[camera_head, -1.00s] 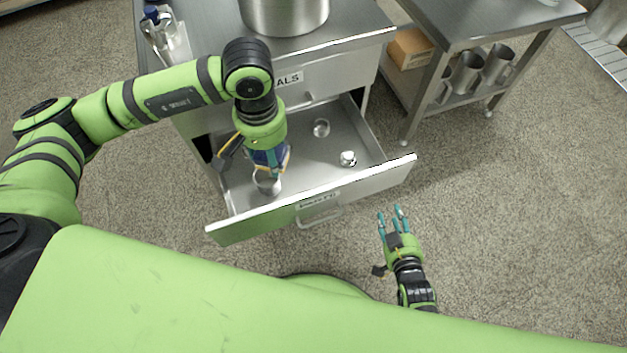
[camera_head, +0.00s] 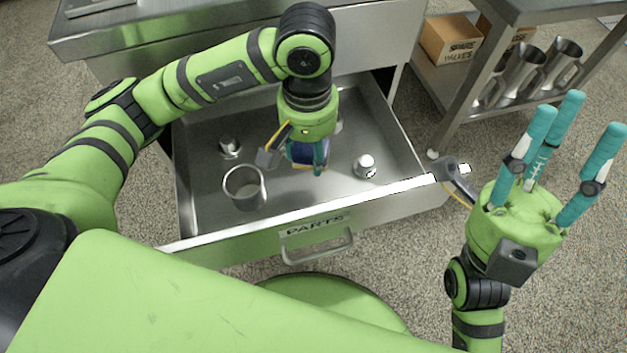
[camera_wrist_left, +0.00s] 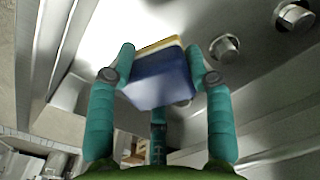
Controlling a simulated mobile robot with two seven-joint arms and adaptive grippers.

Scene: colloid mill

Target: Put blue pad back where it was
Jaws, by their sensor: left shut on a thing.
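The blue pad (camera_head: 306,152), with a yellowish layer on one side, is gripped between the teal fingers of my left gripper (camera_head: 308,160). In the left wrist view the pad (camera_wrist_left: 160,80) sits tilted between the fingers of that gripper (camera_wrist_left: 162,70). In the head view it hangs over the middle of the open drawer labelled PARTS (camera_head: 385,212); whether it touches the drawer floor I cannot tell. The fingers and hand partly hide it. My right gripper (camera_head: 562,150) is open and empty, fingers spread upward, to the right of the drawer.
The drawer's front wall and handle (camera_head: 317,248) stick out towards me.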

